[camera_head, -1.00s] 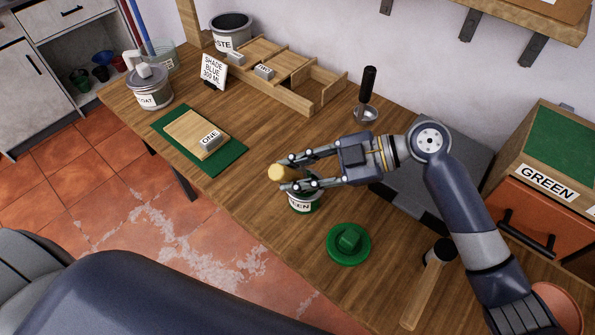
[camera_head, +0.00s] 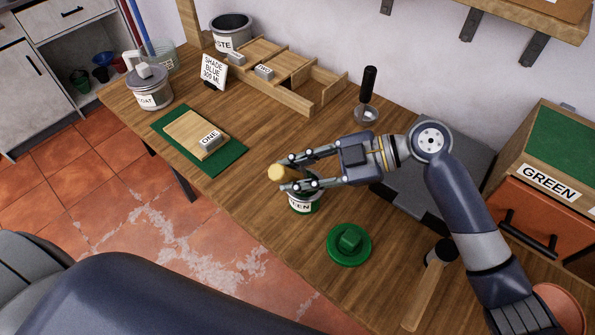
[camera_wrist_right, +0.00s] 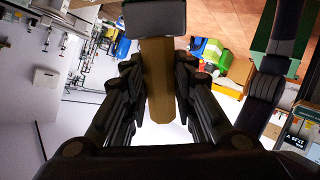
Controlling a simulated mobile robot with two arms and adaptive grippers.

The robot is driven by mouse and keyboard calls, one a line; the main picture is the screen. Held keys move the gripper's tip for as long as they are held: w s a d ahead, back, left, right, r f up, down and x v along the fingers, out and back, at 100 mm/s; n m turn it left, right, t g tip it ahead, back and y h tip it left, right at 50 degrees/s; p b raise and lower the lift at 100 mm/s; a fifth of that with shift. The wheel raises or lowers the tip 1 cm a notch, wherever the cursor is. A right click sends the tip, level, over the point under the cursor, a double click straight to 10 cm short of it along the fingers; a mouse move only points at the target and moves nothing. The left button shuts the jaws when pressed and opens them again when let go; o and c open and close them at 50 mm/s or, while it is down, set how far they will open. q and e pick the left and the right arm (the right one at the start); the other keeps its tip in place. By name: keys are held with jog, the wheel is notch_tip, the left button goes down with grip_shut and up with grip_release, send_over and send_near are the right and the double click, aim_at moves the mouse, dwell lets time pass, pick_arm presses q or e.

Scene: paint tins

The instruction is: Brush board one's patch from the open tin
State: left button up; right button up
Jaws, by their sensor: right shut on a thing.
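My right gripper (camera_head: 291,172) is shut on a brush, whose yellowish wooden handle (camera_head: 277,173) shows at the fingertips. In the right wrist view the brush's wooden handle (camera_wrist_right: 158,80) lies between the fingers, with a dark block at its upper end. The gripper and brush are over the open tin (camera_head: 305,207), labelled with letters ending "EEN". The gripper hides most of the tin's mouth, so I cannot tell whether the bristles touch the paint. Board one (camera_head: 183,128) lies on a green mat (camera_head: 228,159) to the left, with a tag "ONE" on it. My left gripper is out of view.
A green lid (camera_head: 349,258) with a green block lies right of the tin. A mallet (camera_head: 425,290) lies nearer the right edge. A wooden rack (camera_head: 310,100), a "SHADE BLUE" card (camera_head: 213,70) and other tins stand behind. Bare tabletop separates tin and mat.

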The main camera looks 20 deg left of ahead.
aim_at(299, 177)
jog(key=shift+f, duration=0.2)
jog(key=shift+r+p, duration=1.55)
jog(key=shift+r, duration=2.1)
jog(key=shift+w+d, duration=0.1)
